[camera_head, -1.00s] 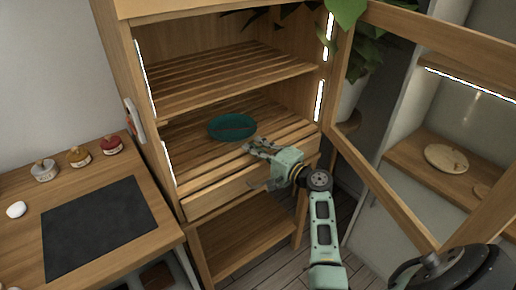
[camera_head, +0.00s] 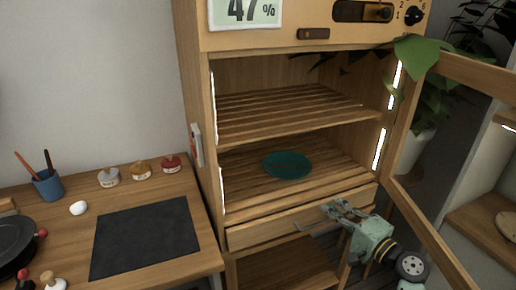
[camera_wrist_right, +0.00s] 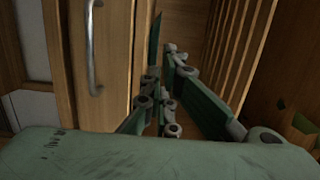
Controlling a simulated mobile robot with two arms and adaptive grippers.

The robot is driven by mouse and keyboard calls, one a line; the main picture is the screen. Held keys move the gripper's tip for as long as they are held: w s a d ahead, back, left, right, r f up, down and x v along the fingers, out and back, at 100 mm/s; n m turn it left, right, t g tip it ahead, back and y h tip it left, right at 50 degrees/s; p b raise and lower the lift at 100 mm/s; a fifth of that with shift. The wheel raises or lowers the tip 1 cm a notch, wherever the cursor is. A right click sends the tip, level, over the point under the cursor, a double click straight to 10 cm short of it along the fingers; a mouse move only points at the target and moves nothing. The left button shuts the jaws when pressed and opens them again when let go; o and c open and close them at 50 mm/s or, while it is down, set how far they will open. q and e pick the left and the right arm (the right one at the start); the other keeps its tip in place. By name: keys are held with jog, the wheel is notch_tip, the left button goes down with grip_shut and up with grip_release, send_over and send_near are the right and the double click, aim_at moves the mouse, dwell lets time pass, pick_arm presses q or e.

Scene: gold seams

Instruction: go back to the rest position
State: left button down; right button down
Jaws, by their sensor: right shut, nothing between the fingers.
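My right gripper (camera_head: 342,210) is shut and empty. It is in front of the cabinet's drawer front, below the slatted shelf, with its arm coming up from the lower right. It also shows in the right wrist view (camera_wrist_right: 165,95), with a metal handle and wooden slats beyond it. A teal dish (camera_head: 287,165) lies on the lower slatted shelf of the open cabinet, apart from the gripper. My left gripper is not in view.
The cabinet's glazed door (camera_head: 432,232) stands open at the right, close to my right arm. A desk at the left holds a dark mat (camera_head: 145,238), small jars (camera_head: 140,170), a blue pen cup (camera_head: 48,185) and a white egg-like object (camera_head: 78,208). A leafy plant (camera_head: 425,85) stands behind the door.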

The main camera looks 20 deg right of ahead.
jog(key=s+a+f+n+g, duration=0.9)
jog(key=s+a+f+n, duration=0.25)
jog(key=a+f, duration=0.35)
jog(key=s+a+f+n+g+h, duration=0.1)
jog(key=s+n+g+h, duration=0.15)
jog(key=s, duration=0.55)
jog(key=s+a+f+n+g+h, duration=0.1)
jog(key=s+a+n+g+h, duration=0.15)
jog(key=s, duration=0.65)
notch_tip(320, 180, down, 24)
jog(key=s+g+p, duration=0.1)
jog(key=s+p, duration=0.1)
jog(key=s+d+f, duration=0.2)
jog(key=s+f, duration=0.5)
jog(key=s, duration=0.1)
jog(key=s+d+f+n+g, duration=0.1)
jog(key=s+f, duration=0.7)
jog(key=shift+s+d+f+y+p, duration=0.3)
jog(key=shift+s+d+p, duration=0.05)
jog(key=shift+s+p, duration=0.05)
jog(key=shift+d, duration=0.1)
